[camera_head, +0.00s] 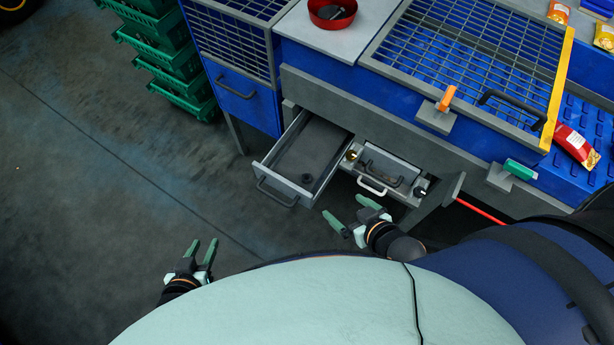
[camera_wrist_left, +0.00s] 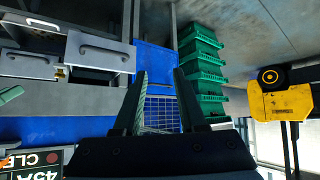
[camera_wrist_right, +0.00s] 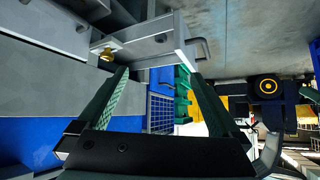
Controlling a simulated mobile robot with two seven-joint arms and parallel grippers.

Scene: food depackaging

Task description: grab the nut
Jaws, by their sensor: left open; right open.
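A small dark round piece, which looks like the nut (camera_head: 306,178), lies on the floor of the open grey drawer (camera_head: 268,176) in the head view. It is too small to see its shape clearly. My right gripper (camera_head: 343,206) is open and empty, outside the drawer to the right of its front. My left gripper (camera_head: 203,243) is open and empty, lower left of the drawer and well apart from it. Both wrist views show open fingers with nothing between them, at the left (camera_wrist_left: 160,72) and right (camera_wrist_right: 159,72). The nut does not show in either wrist view.
A second drawer with a pale handle (camera_head: 372,187) is beside the open one, with a brass fitting (camera_head: 351,155) between them. A blue cabinet (camera_head: 240,100), green crates (camera_head: 178,75), a red bowl (camera_head: 332,12) and a mesh-topped workbench stand behind. The floor at left is clear.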

